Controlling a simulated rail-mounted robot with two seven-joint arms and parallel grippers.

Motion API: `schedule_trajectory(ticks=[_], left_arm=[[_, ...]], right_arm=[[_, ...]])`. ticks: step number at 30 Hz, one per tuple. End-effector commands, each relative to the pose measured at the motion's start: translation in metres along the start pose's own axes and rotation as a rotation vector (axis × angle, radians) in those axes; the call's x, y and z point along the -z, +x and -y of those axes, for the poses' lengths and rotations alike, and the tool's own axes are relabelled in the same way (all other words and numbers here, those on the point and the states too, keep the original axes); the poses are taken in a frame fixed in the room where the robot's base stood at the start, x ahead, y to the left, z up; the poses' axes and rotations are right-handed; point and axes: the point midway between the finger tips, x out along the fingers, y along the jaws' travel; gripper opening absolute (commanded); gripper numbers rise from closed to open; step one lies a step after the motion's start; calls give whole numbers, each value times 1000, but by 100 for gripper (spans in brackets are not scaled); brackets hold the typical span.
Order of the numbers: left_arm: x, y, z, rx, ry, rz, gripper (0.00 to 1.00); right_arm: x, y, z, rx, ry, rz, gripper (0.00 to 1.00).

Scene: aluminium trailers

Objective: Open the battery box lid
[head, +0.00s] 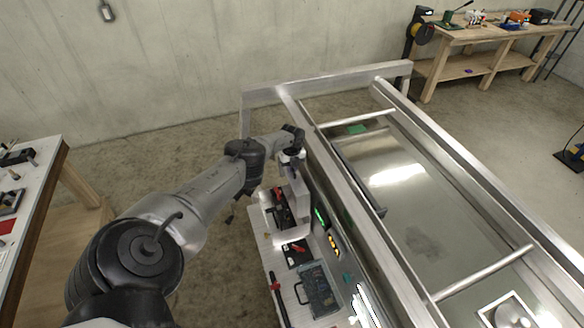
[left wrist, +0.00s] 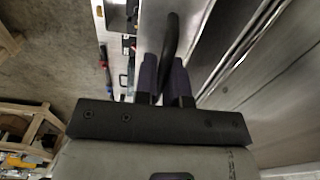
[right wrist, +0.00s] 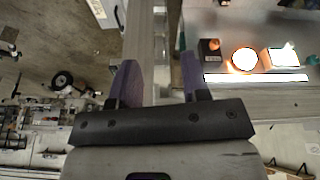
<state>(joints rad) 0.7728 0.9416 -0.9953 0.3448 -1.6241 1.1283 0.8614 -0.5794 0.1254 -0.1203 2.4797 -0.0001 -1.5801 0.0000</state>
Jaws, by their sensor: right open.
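The white battery box (head: 291,236) stands on the side shelf by the trailer, left of the long rail, with dark and red contents (head: 280,205) showing inside. A pale panel that looks like its lid (head: 301,192) stands raised on the rail side. My left gripper (head: 291,158) is at the panel's top. In the left wrist view, my left gripper's fingers (left wrist: 164,62) close around a black curved handle (left wrist: 169,35), touching it on both sides. My right gripper (right wrist: 160,65) shows only in the right wrist view, open, with nothing between its fingers.
The trailer rails (head: 455,150) run close on the right of the box. Coloured lights (head: 333,244) and a tool case (head: 318,291) lie nearer me on the shelf. A workbench (head: 62,160) stands at left, another (head: 470,38) at back right. The floor left of the trailer is clear.

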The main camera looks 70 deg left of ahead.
Motion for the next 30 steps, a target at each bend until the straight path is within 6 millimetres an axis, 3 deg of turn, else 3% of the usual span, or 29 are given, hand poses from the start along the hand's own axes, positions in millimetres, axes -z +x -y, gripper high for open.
schedule_trajectory(ticks=[7,17,23,30], left_arm=[[0,1,0,-1,1,0,35],[0,-7,0,-1,1,0,35],[0,-39,-1,-1,3,0,35],[-1,-78,0,0,3,1,35]], right_arm=[[0,0,0,-1,-1,0,43],[2,-5,1,3,4,0,43],[9,-27,1,6,8,0,43],[12,-38,1,7,9,-2,43]])
